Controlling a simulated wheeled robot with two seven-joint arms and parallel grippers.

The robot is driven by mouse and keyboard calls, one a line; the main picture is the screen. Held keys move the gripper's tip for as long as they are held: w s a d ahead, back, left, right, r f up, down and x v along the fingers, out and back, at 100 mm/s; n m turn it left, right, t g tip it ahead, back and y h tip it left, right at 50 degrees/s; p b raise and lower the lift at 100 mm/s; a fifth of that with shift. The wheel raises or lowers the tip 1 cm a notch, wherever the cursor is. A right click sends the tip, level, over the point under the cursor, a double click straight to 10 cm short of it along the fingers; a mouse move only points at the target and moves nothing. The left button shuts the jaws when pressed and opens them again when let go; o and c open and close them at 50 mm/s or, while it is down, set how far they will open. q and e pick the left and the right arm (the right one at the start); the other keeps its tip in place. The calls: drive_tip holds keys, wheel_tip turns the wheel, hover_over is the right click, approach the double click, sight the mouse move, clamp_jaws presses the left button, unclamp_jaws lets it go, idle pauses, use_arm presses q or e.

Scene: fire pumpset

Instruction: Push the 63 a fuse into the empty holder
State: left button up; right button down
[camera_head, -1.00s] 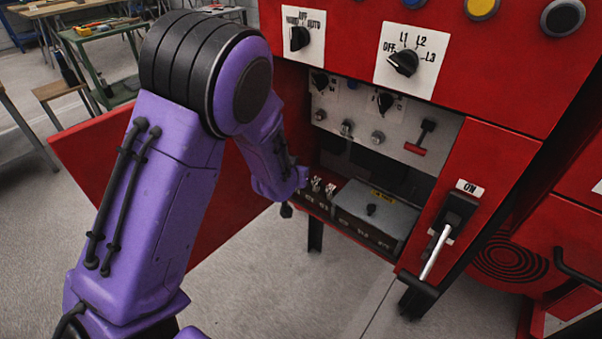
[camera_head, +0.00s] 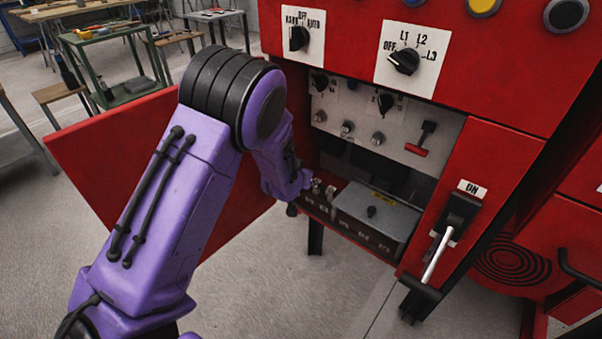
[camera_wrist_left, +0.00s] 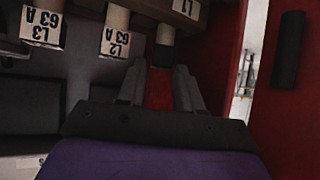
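In the left wrist view, two pale fuse blocks hang at the upper left, labelled L3 63 A (camera_wrist_left: 42,28) and L2 63 A (camera_wrist_left: 115,42). A third pale block (camera_wrist_left: 163,35) with a dark lower end is to their right, near a partly cut-off label. I cannot tell whether it is a seated fuse or an empty holder. In the head view, small pale fuse tops (camera_head: 330,191) stand beside my left wrist; the fingers are mostly hidden. My right gripper is not in view.
The open red door (camera_head: 110,150) stands left of the cabinet. A grey box (camera_head: 375,212) sits right of the fuses, below a panel of knobs (camera_head: 375,120). The ON lever (camera_head: 440,245) is farther right. A red wall (camera_wrist_left: 215,50) is close on the gripper's right.

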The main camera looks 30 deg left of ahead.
use_arm(q)
drive_tip(key=shift+s+r, duration=0.15)
drive_tip(key=shift+r, duration=0.2)
drive_tip(key=p+v, duration=0.2)
drive_tip(key=v, duration=1)
drive_tip(key=s+d+f+n+g, duration=0.1)
drive_tip(key=s+f+g, duration=0.1)
drive_tip(key=s+f, duration=0.65)
drive_tip(key=s+d+f+n+g, duration=0.15)
drive_tip(key=s+f, duration=0.45)
drive_tip(key=f, duration=0.6)
drive_tip(key=s+d+f+g, duration=0.1)
drive_tip(key=s+f+g, duration=0.2)
drive_tip(key=s+f, duration=0.4)
drive_tip(key=s, duration=0.7)
drive_tip(key=shift+d+n+g, duration=0.35)
wheel_tip(320, 180, up, 9)
drive_tip(key=p, duration=0.9)
drive_tip(key=shift+s+r, duration=0.15)
drive_tip(key=shift+s, duration=0.05)
